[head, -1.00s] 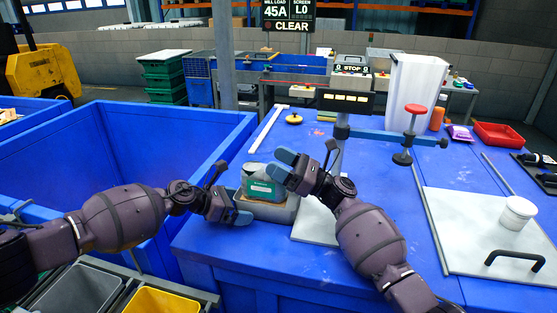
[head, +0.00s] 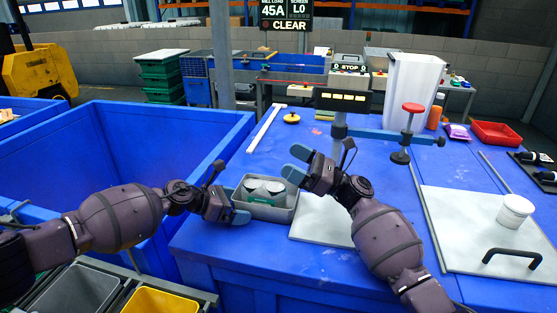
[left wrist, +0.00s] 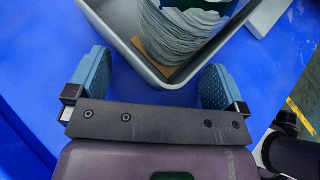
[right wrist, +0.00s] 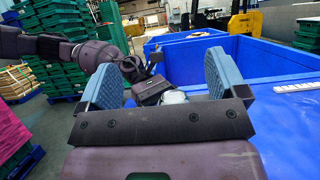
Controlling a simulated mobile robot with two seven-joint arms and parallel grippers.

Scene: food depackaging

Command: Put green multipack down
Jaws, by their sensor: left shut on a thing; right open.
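The green multipack (head: 265,188) is inside a grey tray (head: 284,214) on the blue table. Two pale round tops and some green show above the rim; its lower part is hidden. My left gripper (head: 238,214) is shut on the grey tray at its near left corner. In the left wrist view its fingers (left wrist: 150,85) sit either side of the tray corner, and the pack's ribbed pale side (left wrist: 185,35) with a brown piece shows inside. My right gripper (head: 297,163) is open and empty, above the tray's right side, apart from the pack.
A white board (head: 322,222) lies right of the tray. A large blue bin (head: 165,120) is at the left. A white tub (head: 515,211) stands on a board at the right.

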